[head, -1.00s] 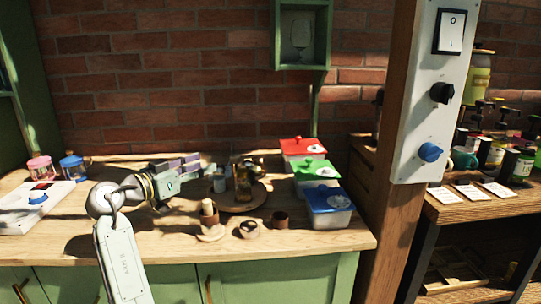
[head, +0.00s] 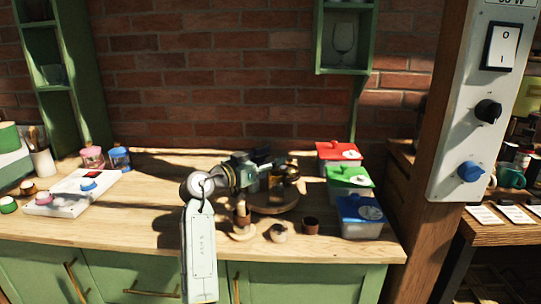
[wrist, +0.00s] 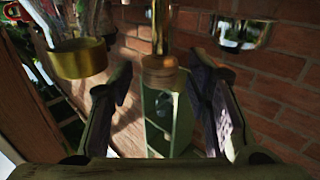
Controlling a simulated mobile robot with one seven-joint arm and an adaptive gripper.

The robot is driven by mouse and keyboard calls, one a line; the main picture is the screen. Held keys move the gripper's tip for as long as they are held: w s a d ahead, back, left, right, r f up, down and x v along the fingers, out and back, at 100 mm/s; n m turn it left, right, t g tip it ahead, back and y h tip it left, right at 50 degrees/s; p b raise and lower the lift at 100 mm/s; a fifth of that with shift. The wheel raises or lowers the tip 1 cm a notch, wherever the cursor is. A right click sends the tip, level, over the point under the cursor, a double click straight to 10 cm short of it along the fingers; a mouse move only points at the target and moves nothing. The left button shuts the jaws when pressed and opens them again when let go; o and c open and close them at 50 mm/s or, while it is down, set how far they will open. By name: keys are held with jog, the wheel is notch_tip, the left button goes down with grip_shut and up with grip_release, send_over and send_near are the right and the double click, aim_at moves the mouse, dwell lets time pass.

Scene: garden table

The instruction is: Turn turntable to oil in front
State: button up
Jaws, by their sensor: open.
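The wooden turntable (head: 272,204) is on the counter and holds a small group of items. On it, a brassy rounded vessel (head: 291,172) and an amber jar-like item (head: 274,181) are partly hidden by my gripper (head: 262,163), which reaches over from the left. In the wrist view my gripper (wrist: 165,95) is open. A glass bottle (wrist: 158,128) with a cork-coloured neck shows between the two fingers, and I see no clear contact. A gold-rimmed item (wrist: 80,60) is to its left. I cannot tell which item is the oil.
Red (head: 338,155), green (head: 350,180) and blue-lidded boxes (head: 360,215) stand right of the turntable. A wooden item on a saucer (head: 243,224), a small bowl (head: 279,233) and a dark cup (head: 310,225) stand in front. A post (head: 425,235) rises at right. The counter's left middle (head: 135,215) is clear.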

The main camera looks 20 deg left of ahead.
jog(key=shift+w+d, duration=0.1)
jog(key=shift+w, duration=0.05)
jog(key=shift+c, duration=0.3)
grip_shut()
dwell(0.6)
